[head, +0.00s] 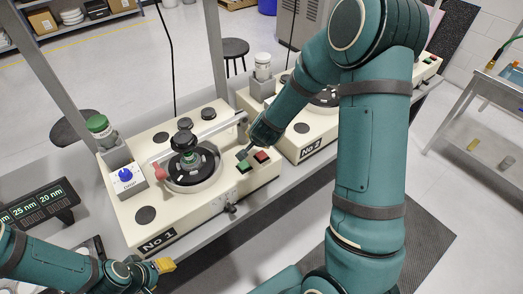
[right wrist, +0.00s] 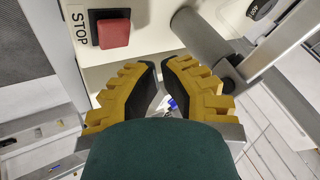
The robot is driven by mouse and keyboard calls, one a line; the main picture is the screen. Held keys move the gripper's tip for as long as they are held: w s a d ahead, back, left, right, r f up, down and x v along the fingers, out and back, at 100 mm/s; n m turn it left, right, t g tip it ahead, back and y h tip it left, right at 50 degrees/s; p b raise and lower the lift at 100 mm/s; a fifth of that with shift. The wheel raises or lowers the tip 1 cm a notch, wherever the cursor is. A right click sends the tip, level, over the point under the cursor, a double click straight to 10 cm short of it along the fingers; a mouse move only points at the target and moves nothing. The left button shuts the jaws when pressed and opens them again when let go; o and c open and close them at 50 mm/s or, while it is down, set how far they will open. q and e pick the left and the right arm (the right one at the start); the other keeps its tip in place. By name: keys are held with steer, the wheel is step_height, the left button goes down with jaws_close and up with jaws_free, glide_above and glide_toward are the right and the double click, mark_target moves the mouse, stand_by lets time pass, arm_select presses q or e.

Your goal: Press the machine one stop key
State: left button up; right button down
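Machine No.1 (head: 150,215) is a cream box in the middle of the head view. At its right end sit a green key (head: 243,167) and the red stop key (head: 262,156). In the right wrist view the red key (right wrist: 114,33) sits on a black square beside the word STOP, left of and above my fingertips. My right gripper (head: 243,152) is over the key end of the machine. Its yellow fingers (right wrist: 158,68) nearly meet, empty, and appear apart from the red key; their height above the panel is unclear. My left gripper (head: 165,265) is at the front left, partly hidden.
A grey bar (head: 215,127) with a handle spans machine No.1 near my right gripper. A round dial fixture (head: 190,165) stands left of it. Machine No.2 (head: 312,150) is behind on the right. A display (head: 38,207) stands at the left.

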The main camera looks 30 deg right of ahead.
steer(key=shift+r+p, duration=1)
steer(key=shift+r, duration=0.4)
steer(key=shift+f, duration=0.1)
